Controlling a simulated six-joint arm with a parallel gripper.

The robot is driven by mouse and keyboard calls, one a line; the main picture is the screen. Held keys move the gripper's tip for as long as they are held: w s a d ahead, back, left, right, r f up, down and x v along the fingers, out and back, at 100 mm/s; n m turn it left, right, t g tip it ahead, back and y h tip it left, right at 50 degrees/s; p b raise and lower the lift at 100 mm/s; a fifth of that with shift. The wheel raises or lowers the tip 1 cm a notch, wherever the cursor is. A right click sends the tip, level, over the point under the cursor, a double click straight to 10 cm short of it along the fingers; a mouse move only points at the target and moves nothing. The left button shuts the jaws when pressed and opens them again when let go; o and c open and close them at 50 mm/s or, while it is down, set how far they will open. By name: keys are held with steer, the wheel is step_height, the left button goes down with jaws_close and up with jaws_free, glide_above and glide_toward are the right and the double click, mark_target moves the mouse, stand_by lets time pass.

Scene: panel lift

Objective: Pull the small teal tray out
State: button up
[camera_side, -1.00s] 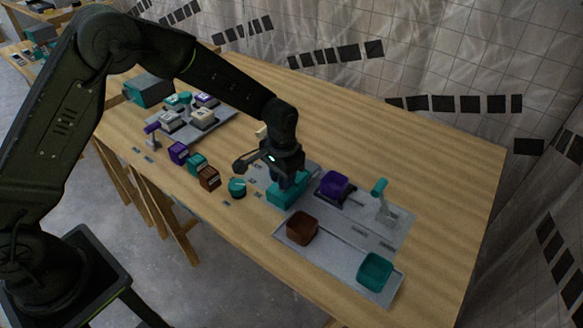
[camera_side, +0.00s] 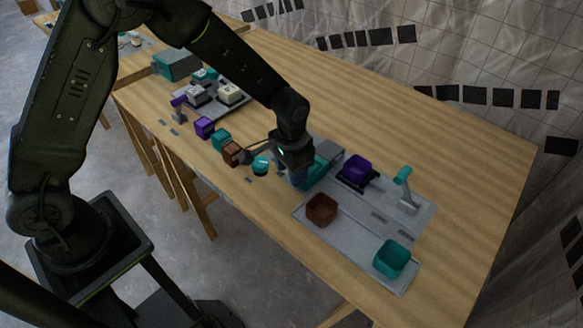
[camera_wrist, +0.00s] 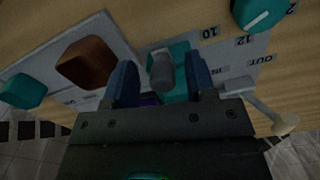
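The small teal tray (camera_side: 318,169) sits by a grey housing on the table, partly hidden behind my gripper (camera_side: 298,180). In the wrist view the teal tray (camera_wrist: 178,52) shows between and beyond my fingers, with a grey rounded handle (camera_wrist: 162,70) in front. My gripper (camera_wrist: 160,62) is open, with one blue finger on each side of the handle. A narrow gap shows between each finger and the handle. I cannot tell exactly how far the tray stands out of its housing.
A teal dial (camera_side: 260,166) lies just left of my gripper. The table beyond is clear.

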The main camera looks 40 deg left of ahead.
step_height(320, 180, up, 14)
stand_by(0.6)
steer(key=s+a+r+n+t, duration=0.1)
steer(key=s+a+r+t, duration=0.2)
steer(key=s+a+r, duration=0.45)
steer(key=s+a+r+n+t, duration=0.1)
steer(key=s+r+t, duration=0.1)
steer(key=s, duration=1.1)
steer(key=shift+s+a+r+t, duration=0.2)
steer(key=shift+s+a+t, duration=0.05)
steer(key=shift+a+t, duration=0.1)
